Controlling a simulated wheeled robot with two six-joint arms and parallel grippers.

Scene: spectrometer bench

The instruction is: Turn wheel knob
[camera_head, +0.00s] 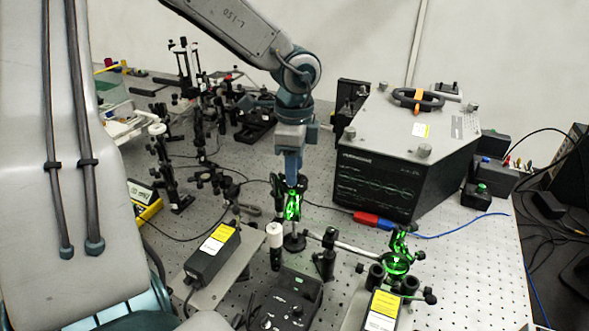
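My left gripper (291,182) comes down from the top centre, fingers pointing down, at the upper end of a green-lit optic mount (293,207) on a post. The fingers are seen edge-on, so I cannot tell whether they are open or shut, or whether they touch the mount. A second green-lit mount (397,262) stands at the lower right, apart from the gripper. I cannot make out for sure which part is the wheel knob; small knobs may be hidden behind the fingers. My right gripper is not in view.
A large instrument box (400,150) with a dark front stands right of the gripper. A black laser box (212,252) is at the lower left and a black control box (287,300) at the front. Several posts with optics crowd the back left of the perforated bench (465,262).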

